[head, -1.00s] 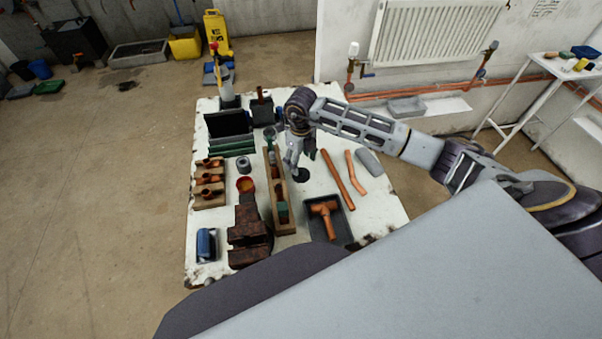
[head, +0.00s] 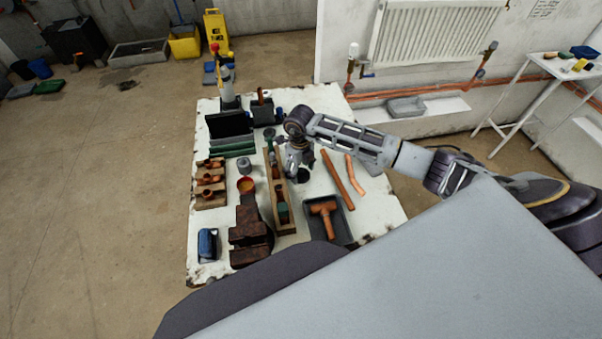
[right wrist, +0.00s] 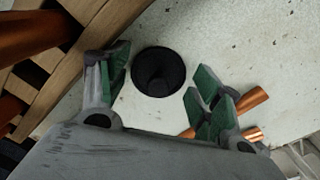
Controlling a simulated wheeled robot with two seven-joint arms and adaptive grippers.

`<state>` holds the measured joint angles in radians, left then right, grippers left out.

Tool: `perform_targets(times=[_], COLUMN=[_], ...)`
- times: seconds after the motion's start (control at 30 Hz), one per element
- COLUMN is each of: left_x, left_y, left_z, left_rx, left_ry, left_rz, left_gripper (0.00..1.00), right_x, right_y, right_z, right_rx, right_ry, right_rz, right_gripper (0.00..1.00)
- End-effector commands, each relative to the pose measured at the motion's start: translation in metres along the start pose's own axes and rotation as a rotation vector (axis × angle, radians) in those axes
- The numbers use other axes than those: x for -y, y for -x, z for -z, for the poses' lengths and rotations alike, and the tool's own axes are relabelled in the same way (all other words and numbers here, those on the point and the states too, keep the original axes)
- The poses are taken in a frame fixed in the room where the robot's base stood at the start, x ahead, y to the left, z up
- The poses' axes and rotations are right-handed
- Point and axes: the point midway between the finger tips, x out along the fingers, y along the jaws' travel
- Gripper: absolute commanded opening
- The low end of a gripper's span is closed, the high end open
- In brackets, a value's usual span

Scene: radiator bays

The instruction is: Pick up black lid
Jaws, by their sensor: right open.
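The black lid (right wrist: 158,72) is a round dark disc with a raised part in its middle. It lies flat on the white table top between the open fingers of my right gripper (right wrist: 160,80), with bare table around it and no finger visibly touching it. In the head view the lid (head: 303,175) shows partly beside my right gripper (head: 293,172), which hangs over the table from the right and hides part of it. My left gripper is not in view.
A long wooden tray (head: 281,224) stands just left of the lid. Copper pipes (head: 338,180) lie to its right. A dark tray with a copper tee (head: 324,209) and a rusty vise (head: 249,238) are nearer. The white table (head: 228,272) has worn edges.

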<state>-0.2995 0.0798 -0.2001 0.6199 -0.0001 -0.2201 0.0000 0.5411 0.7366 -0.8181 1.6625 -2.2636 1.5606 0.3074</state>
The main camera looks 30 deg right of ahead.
Motion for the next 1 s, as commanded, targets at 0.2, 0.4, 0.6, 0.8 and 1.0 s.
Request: perform_targets(times=[0.2, 0.4, 0.6, 0.8, 1.0], left_x=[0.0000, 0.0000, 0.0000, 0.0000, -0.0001], left_y=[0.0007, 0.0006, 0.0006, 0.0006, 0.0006], left_z=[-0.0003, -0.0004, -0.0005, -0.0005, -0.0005], left_rx=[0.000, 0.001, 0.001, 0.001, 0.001], left_ry=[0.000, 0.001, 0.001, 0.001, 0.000], left_rz=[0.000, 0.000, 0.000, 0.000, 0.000], left_gripper=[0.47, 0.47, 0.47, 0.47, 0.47], right_x=[-0.0001, -0.0002, -0.0001, 0.0000, 0.0000], right_y=[-0.0065, -0.0064, -0.0063, -0.0062, -0.0060], right_z=[0.0003, 0.0004, 0.0003, 0.0003, 0.0003], right_rx=[-0.001, -0.001, 0.000, 0.000, 0.000], right_ry=[0.000, 0.000, 0.000, 0.000, 0.000], right_rz=[0.000, 0.000, 0.000, 0.000, 0.000], right_gripper=[0.65, 0.65, 0.60, 0.47, 0.47])
